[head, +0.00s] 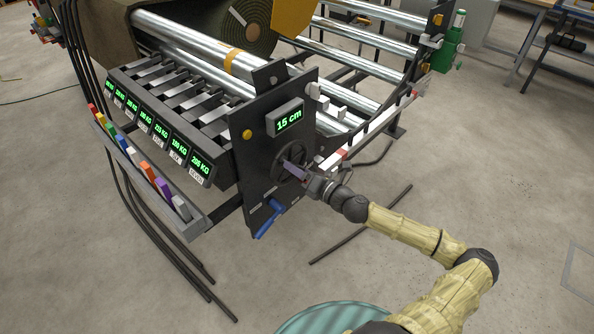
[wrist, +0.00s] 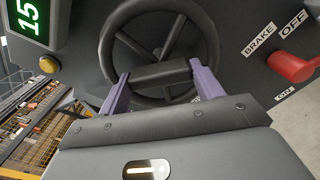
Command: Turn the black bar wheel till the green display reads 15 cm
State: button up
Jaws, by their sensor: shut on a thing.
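The black bar wheel (head: 279,161) is on the dark side panel of the machine, below the green display (head: 289,120), which reads 15 cm. In the wrist view the wheel's rim (wrist: 108,42) and spokes show in front of me, with a black bar (wrist: 160,74) across it. My gripper (head: 294,170) is at the wheel, and its purple fingers are shut on the bar from both ends in the wrist view (wrist: 160,77). Part of the display (wrist: 34,15) shows at the upper left there, with the 15 readable.
A red handle (wrist: 293,67) stands beside BRAKE, OFF and ON labels. A blue lever (head: 268,222) is low on the panel. A yellow knob (head: 247,134) is left of the display. Several green KG displays (head: 180,151) line the left side. The floor at right is mostly clear.

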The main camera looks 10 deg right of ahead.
jog(key=o, duration=1)
jog(key=shift+s+a+f, duration=0.1)
jog(key=shift+f, duration=0.15)
jog(key=shift+c, duration=0.2)
jog(key=o, duration=0.4)
jog(key=shift+r, duration=0.15)
jog(key=shift+o, duration=0.2)
jog(key=v, duration=1.7)
jog(key=shift+s+d, duration=0.2)
jog(key=shift+d, duration=0.05)
